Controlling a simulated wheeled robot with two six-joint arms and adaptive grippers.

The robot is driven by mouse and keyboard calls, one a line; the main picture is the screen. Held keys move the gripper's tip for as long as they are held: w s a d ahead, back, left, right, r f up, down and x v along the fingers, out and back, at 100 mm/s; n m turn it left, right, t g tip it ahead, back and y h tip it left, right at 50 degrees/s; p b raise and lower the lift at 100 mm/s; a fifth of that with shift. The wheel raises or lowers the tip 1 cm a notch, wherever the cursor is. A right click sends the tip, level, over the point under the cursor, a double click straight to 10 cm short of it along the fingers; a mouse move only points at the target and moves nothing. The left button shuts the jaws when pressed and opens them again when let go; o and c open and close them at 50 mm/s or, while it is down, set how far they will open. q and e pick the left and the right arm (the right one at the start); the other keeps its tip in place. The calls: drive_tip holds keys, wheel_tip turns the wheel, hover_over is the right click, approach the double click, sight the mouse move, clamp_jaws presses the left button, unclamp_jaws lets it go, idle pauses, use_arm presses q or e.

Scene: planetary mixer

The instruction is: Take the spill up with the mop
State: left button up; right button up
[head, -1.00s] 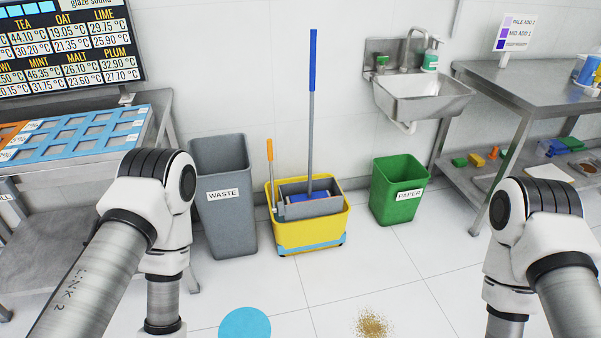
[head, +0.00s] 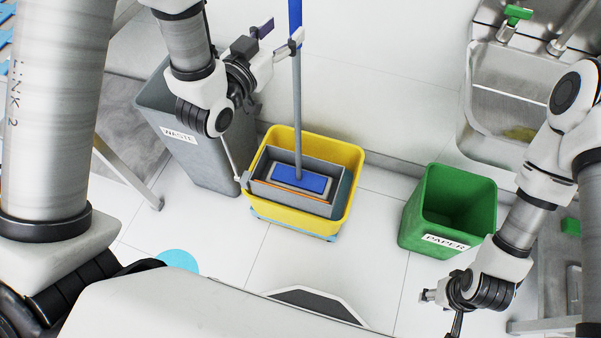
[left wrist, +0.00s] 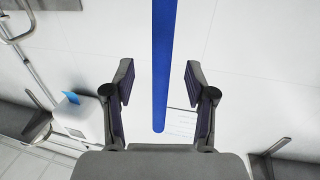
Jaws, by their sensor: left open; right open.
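The mop (head: 297,110) stands upright in the yellow bucket (head: 351,155), its blue head (head: 298,180) in the grey wringer. Its handle is grey below and blue above. My left gripper (head: 281,38) is open at the upper handle. In the left wrist view, the blue handle (left wrist: 163,60) runs from the top edge and ends between the two spread fingers (left wrist: 160,95), without visible contact.
A grey waste bin (head: 200,150) stands close left of the bucket. A green paper bin (head: 450,205) stands to its right, below a steel sink (head: 510,95). White floor shows between bucket and green bin.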

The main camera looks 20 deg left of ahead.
sight(292, 19)
use_arm(q)
drive_tip(key=shift+w+r, duration=0.1)
drive_tip(key=shift+w, duration=0.55)
drive_tip(key=shift+w+r+p, duration=0.1)
drive_tip(key=shift+w+p, duration=0.25)
drive_tip(key=shift+p, duration=0.05)
drive_tip(key=x, duration=0.4)
drive_tip(key=shift+s+d+p, duration=0.1)
drive_tip(key=shift+d+p, duration=0.05)
drive_tip(key=shift+p, duration=0.25)
drive_tip(key=c, duration=0.4)
clamp_jaws()
